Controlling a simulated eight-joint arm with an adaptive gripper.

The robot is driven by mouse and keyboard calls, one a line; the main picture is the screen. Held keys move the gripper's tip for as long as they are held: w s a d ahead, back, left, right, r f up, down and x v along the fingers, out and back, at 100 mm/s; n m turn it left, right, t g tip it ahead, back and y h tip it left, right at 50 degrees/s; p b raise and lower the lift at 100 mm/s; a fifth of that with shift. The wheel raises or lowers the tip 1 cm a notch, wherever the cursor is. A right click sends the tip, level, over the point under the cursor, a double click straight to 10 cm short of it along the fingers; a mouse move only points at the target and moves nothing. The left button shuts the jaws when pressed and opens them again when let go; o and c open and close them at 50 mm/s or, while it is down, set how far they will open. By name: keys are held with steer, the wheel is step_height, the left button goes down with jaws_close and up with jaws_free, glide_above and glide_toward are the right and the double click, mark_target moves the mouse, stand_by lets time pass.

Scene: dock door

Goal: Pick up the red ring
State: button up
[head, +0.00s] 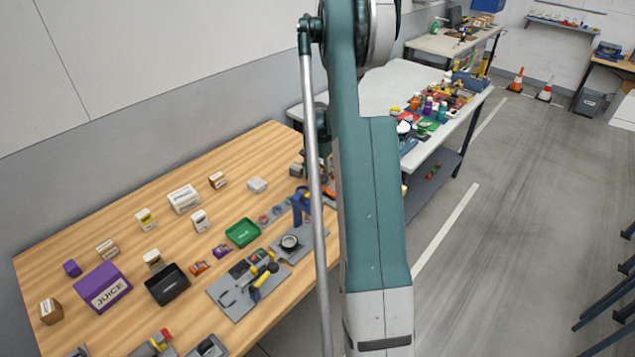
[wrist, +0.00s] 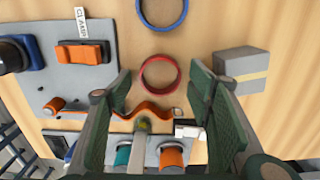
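The red ring (wrist: 142,76) lies flat on the wooden table in the wrist view, with bare wood showing through its middle. My gripper (wrist: 159,82) is open, with one green-padded finger on each side of the ring in the picture. Nothing is between the pads, and the gripper appears to be above the table; I cannot tell the exact height. In the head view my arm hides the gripper, and the small rings on the table are too small to tell apart surely.
A blue ring (wrist: 163,30) lies just beyond the red one. A grey box (wrist: 241,66) stands to the right. A grey panel with an orange clamp (wrist: 84,53) is at left. An orange wavy strip (wrist: 150,106) lies below the ring. A green tray (head: 243,233) is on the table.

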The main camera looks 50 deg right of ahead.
steer(key=c, duration=0.7)
steer(key=shift+o, duration=0.2)
steer(key=shift+r, duration=0.1)
step_height(320, 180, up, 10)
stand_by(0.7)
